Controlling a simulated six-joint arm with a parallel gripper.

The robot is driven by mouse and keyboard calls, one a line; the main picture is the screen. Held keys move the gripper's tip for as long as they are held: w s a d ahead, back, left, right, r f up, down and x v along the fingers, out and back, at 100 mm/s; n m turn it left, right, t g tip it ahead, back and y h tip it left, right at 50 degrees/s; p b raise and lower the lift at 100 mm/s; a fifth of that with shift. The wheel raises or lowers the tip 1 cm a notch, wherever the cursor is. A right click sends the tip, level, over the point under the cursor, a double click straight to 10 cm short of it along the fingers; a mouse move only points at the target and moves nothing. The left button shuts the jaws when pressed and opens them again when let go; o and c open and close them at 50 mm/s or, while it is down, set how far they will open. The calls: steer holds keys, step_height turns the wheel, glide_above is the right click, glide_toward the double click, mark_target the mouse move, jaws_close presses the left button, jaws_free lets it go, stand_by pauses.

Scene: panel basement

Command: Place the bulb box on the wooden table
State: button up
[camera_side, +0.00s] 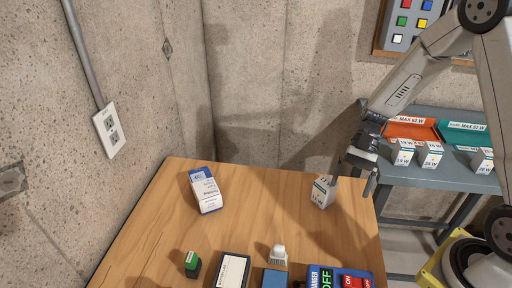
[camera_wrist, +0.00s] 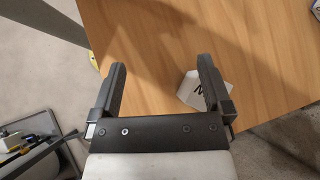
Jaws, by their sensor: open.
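A small white bulb box (camera_side: 323,192) with dark print stands on the wooden table (camera_side: 280,210), near its right edge. It also shows in the wrist view (camera_wrist: 188,90), partly hidden behind the right finger. My gripper (camera_side: 353,176) is open, at the table's right edge just right of the box. In the wrist view my gripper (camera_wrist: 161,68) has its fingers wide apart with nothing held between them. Whether a finger touches the box I cannot tell.
A blue-and-white carton (camera_side: 207,191) stands at the table's left. Several white boxes (camera_side: 431,155) and orange (camera_side: 408,131) and teal (camera_side: 462,136) trays occupy the grey bench (camera_side: 435,180). The table's middle is clear.

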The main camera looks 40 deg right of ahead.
steer(key=r+n+t+h, duration=0.1)
steer(key=n+t+h, duration=0.1)
steer(key=n+h, duration=0.1)
steer(key=s+a+r+n+t+h, duration=0.1)
steer(key=n+t+h, duration=0.1)
steer(key=n, duration=0.2)
steer(key=s+r+n+t+h, duration=0.1)
steer(key=n+t+h, duration=0.1)
steer(key=n+h, duration=0.1)
steer(key=shift+s+a+r+n+t+h, duration=0.1)
steer(key=shift+a+r+n+t+h, duration=0.15)
steer(key=shift+n, duration=0.35)
